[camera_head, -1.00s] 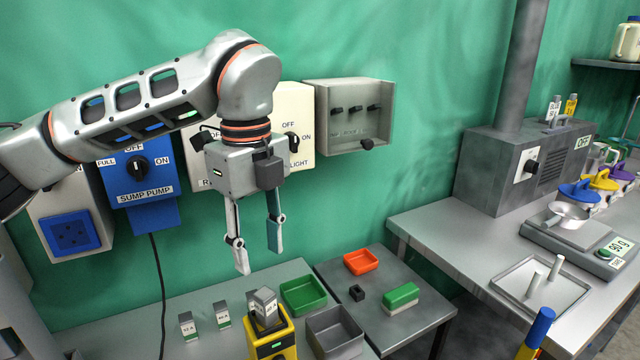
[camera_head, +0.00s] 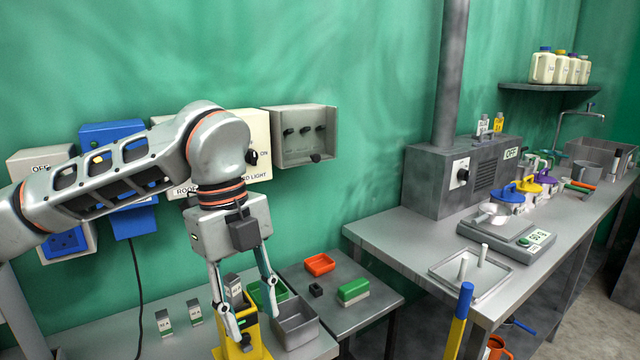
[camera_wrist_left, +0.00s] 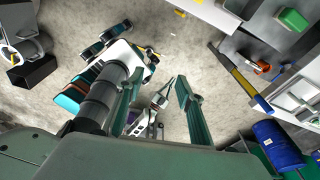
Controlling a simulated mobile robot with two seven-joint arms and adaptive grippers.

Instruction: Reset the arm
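My left gripper (camera_head: 246,318) hangs fingers-down in the head view, at the end of my left arm, which comes in from the left. Its two fingers are spread apart with nothing held between them. In the picture it overlaps the yellow device on the low bench, and it appears nearer the camera than the wall boxes. The left wrist view shows the same open fingers (camera_wrist_left: 158,98) with floor and parts of my own body beyond them. My right gripper cannot be made out in the head view.
A grey bench (camera_head: 100,335) holds a yellow device (camera_head: 252,348), a grey bin (camera_head: 296,328) and small labelled blocks. A small table (camera_head: 372,309) has a red tray (camera_head: 320,264) and a green block (camera_head: 353,291). Switch boxes (camera_head: 299,137) line the wall. A long workbench (camera_head: 390,243) stands right.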

